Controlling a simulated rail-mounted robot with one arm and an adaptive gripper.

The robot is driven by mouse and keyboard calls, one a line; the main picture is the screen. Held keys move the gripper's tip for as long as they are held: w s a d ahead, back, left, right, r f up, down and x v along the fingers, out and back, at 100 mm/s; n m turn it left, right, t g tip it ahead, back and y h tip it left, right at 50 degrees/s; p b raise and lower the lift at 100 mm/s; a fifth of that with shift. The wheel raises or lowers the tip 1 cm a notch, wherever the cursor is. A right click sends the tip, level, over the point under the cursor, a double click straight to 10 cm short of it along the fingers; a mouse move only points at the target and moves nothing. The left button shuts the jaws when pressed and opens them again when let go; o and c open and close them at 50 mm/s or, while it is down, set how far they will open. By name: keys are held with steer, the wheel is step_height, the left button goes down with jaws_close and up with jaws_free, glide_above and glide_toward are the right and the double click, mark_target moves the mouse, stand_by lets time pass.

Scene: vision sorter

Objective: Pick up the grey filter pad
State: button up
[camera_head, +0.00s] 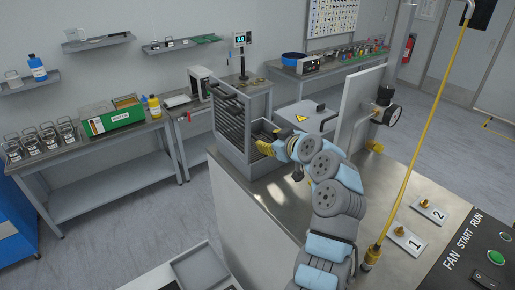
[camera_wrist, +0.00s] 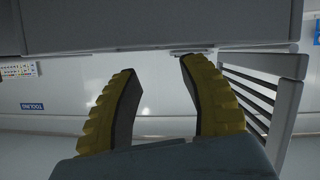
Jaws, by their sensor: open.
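I cannot single out the grey filter pad for certain in either view. A grey slatted housing (camera_head: 230,118) stands at the far left end of the steel bench, with an open grey section at its right side. My gripper (camera_head: 262,147), with yellow fingers, is at that section's right edge. In the wrist view my gripper (camera_wrist: 156,65) has its two fingers apart, with nothing visible between them. A wide grey panel (camera_wrist: 160,25) crosses the top of that view just beyond the fingertips; I cannot tell what it is. The slatted frame (camera_wrist: 262,95) shows at the right.
The steel bench (camera_head: 395,200) has a yellow pole (camera_head: 423,130) and numbered knobs at the right. An upright pale panel (camera_head: 360,108) and a grey lidded box (camera_head: 306,114) stand behind my arm.

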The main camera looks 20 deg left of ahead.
mark_target(257, 138)
steer(key=shift+p+x, duration=0.9)
steer(key=shift+x, duration=1.9)
steer(key=shift+p+x, duration=0.35)
steer(key=shift+x, duration=0.5)
steer(key=shift+w+a+f, duration=0.2)
steer(key=shift+w+a, duration=0.2)
steer(key=shift+a, duration=0.15)
steer(key=shift+w+a+f, duration=0.1)
steer(key=shift+a+f, duration=0.1)
steer(key=shift+f, duration=0.1)
jaws_close()
